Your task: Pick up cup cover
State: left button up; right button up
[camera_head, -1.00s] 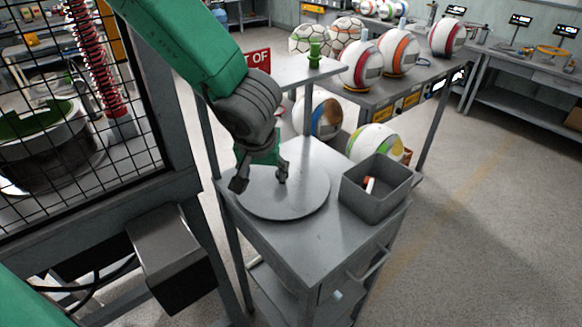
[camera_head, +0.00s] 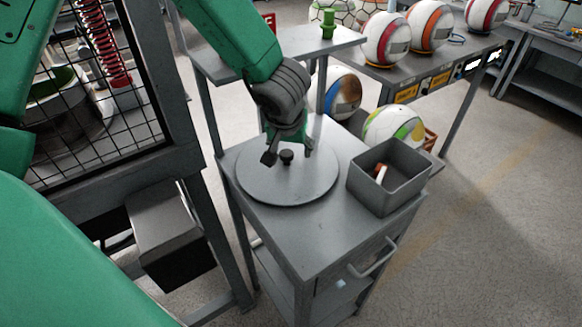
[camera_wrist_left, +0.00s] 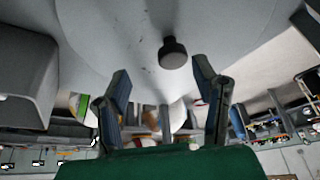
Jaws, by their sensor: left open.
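The cup cover (camera_head: 300,188) is a flat round grey disc with a small black knob (camera_head: 287,157) at its middle. It lies on the top of the grey cart. In the left wrist view the cover (camera_wrist_left: 110,45) fills the upper part, with the knob (camera_wrist_left: 173,53) just beyond my fingertips. My left gripper (camera_head: 288,156) points down over the cover, its two fingers apart on either side of the knob in the head view. It is open and empty. My right gripper does not show.
A grey open bin (camera_head: 390,177) with small items inside stands right of the cover on the cart top (camera_head: 310,245). A mesh cage (camera_head: 95,100) stands close on the left. A raised shelf with a green piece (camera_head: 328,26) and several balls are behind.

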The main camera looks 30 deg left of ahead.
aim_at(287, 153)
pick_arm(q)
jog(key=a+f, duration=0.1)
jog(key=w+f, duration=0.1)
jog(key=f, duration=0.1)
jog(key=a+f, duration=0.1)
jog(key=shift+w+a+f+b, duration=0.25)
jog(key=shift+a+b, duration=0.05)
jog(key=shift+w+a+f, duration=0.1)
jog(key=shift+a+f, duration=0.1)
jog(key=shift+a, duration=0.1)
jog(key=shift+d+r, duration=0.1)
jog(key=shift+d, duration=0.4)
jog(key=c, duration=1.2)
jog(key=shift+d+r, duration=0.15)
grip_shut()
